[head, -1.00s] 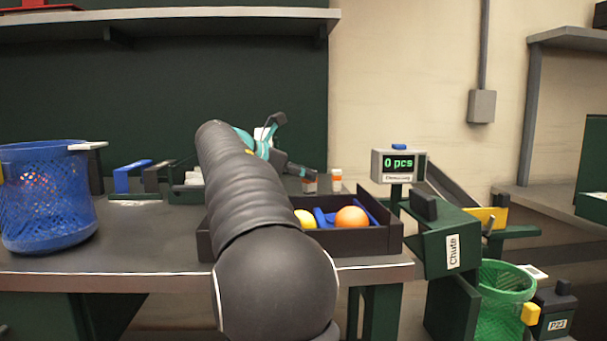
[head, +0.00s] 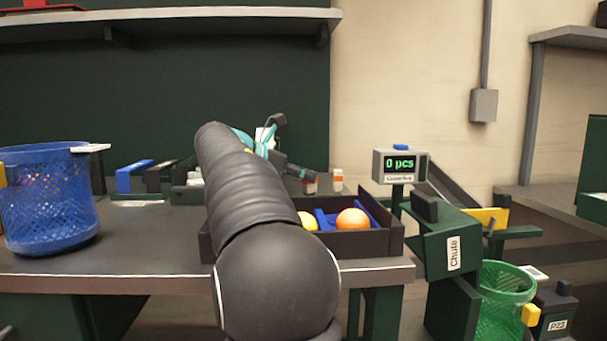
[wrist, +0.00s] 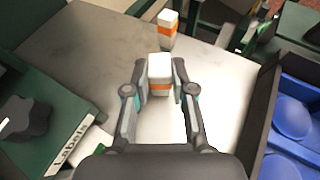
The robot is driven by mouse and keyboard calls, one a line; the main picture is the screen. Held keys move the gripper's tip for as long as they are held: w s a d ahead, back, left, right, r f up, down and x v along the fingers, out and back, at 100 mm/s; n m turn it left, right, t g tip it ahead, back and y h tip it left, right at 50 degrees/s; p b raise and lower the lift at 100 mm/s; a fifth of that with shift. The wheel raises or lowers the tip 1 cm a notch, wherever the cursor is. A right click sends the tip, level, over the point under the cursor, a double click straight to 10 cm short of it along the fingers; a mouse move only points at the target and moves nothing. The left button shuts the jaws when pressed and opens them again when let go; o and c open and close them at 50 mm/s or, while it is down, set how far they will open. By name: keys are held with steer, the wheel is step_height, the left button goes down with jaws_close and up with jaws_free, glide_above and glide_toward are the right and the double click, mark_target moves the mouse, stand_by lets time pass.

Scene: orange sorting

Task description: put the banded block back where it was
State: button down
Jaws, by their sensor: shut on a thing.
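My gripper (wrist: 160,80) is shut on a white block with an orange band (wrist: 160,72). The block stands upright between the fingertips, at or just above the grey table top; I cannot tell whether it touches. A second white block with an orange band (wrist: 168,28) stands upright on the table beyond it, apart from the fingers. In the head view the held block (head: 310,187) shows at the end of my gripper (head: 302,174), and the second block (head: 337,180) is just to its right. My arm hides part of the table there.
A dark tray (head: 365,243) with blue dividers holds an orange and a yellow fruit; its wall (wrist: 258,115) is close right of my gripper. A green labels box (wrist: 40,130) lies left. A blue basket (head: 48,205), counter display (head: 399,165) and chute (head: 445,240) stand farther off.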

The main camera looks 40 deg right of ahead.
steer(key=shift+f, duration=0.65)
stand_by(0.7)
steer(key=c, duration=0.5)
jaws_free()
steer(key=shift+r+p, duration=2)
steer(key=shift+r, duration=2.05)
